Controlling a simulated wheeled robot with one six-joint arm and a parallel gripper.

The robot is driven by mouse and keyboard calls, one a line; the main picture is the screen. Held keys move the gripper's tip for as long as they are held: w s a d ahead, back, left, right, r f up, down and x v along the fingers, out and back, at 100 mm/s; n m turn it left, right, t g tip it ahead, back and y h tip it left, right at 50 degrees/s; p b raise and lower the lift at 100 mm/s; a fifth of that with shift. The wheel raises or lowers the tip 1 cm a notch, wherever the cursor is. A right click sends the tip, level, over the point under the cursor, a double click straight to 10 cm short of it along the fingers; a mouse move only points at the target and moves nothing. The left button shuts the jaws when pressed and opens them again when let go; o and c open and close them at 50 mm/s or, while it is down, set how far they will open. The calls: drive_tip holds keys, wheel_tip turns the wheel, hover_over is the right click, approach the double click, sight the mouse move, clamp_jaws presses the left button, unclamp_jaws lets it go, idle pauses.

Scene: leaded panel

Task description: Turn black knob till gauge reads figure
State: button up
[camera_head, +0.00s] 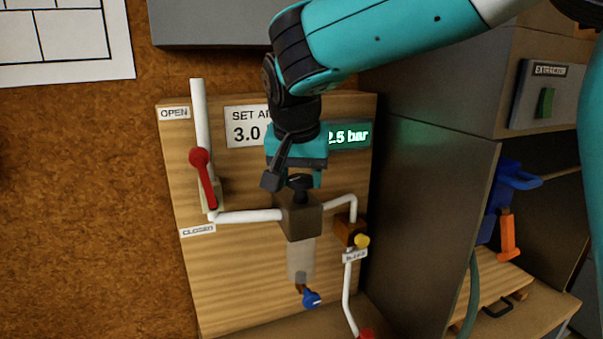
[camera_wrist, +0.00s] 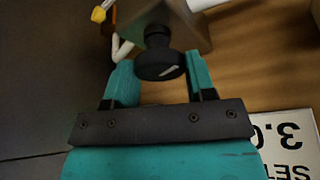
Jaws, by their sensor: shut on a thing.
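The black knob (camera_head: 300,184) sits on top of the grey regulator block (camera_head: 301,220) on the wooden panel. In the wrist view the black knob (camera_wrist: 159,62) is between the two teal fingers of my gripper (camera_wrist: 159,75), which is shut on it. In the head view my gripper (camera_head: 295,179) comes down on the knob from above. The green-lit gauge (camera_head: 350,136) reads 2.5 bar, its left edge hidden by my gripper. A white sign (camera_head: 242,128) shows "SET AI" and 3.0, its right part hidden. The knob's white mark shows in the wrist view.
A red-handled lever (camera_head: 203,175) stands left, between OPEN and CLOSED labels. A yellow knob (camera_head: 362,241), a blue tap (camera_head: 311,298) and white pipes are close below. A grey cabinet wall (camera_head: 420,220) stands right of the panel.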

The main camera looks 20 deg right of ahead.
drive_tip(key=shift+m+h, duration=0.3)
drive_tip(key=shift+m, duration=0.7)
drive_tip(key=o, duration=0.9)
drive_tip(key=p+v, duration=0.5)
drive_tip(key=v, duration=1.2)
drive_tip(key=shift+r, duration=0.3)
drive_tip(key=shift+w+f, duration=0.1)
drive_tip(key=shift+w, duration=0.05)
